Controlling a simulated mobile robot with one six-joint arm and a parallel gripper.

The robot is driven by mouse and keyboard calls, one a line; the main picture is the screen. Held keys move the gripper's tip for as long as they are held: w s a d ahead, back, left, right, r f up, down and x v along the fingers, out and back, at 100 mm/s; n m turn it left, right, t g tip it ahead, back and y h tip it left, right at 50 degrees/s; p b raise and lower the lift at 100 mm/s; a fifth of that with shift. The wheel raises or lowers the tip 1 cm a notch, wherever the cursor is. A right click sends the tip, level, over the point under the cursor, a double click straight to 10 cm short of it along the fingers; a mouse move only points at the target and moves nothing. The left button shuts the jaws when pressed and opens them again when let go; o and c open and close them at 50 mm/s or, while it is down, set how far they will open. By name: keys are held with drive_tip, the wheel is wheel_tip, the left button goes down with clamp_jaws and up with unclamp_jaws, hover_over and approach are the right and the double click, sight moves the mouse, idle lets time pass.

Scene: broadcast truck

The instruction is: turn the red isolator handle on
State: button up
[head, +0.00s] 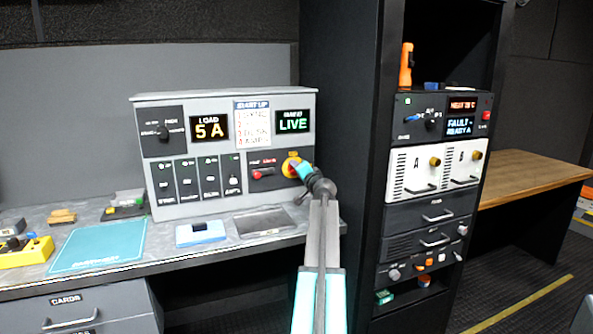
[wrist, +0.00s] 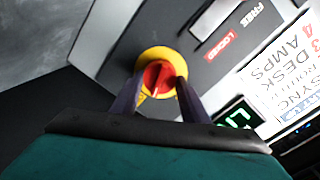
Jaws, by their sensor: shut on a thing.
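The red isolator handle (wrist: 157,77) sits on a round yellow plate (wrist: 160,57) at the lower right of the grey power panel (head: 222,101). In the head view the yellow plate (head: 290,161) shows, with my arm's end over much of the handle. My gripper (wrist: 158,88) is shut on the red handle, with one dark finger on each side of it. A green "LIVE" display (head: 293,121) is lit above the isolator. The handle's on and off marks cannot be read.
A smaller red lever (head: 262,173) is left of the isolator, with a red "LOCKED" label (wrist: 223,44) near it. A dark equipment rack (head: 360,120) stands close to the right of my arm.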

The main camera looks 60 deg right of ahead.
drive_tip(key=m, duration=0.2)
drive_tip(key=m+p, duration=0.1)
drive_tip(key=shift+w+r+m, duration=0.15)
drive_tip(key=shift+m, duration=0.25)
drive_tip(key=o, duration=1.1)
drive_tip(key=shift+c, duration=0.2)
drive_tip(key=shift+f, duration=0.2)
drive_tip(key=shift+d+b+v, duration=0.2)
drive_tip(key=shift+b+v, duration=0.1)
drive_tip(key=shift+v, duration=6.65)
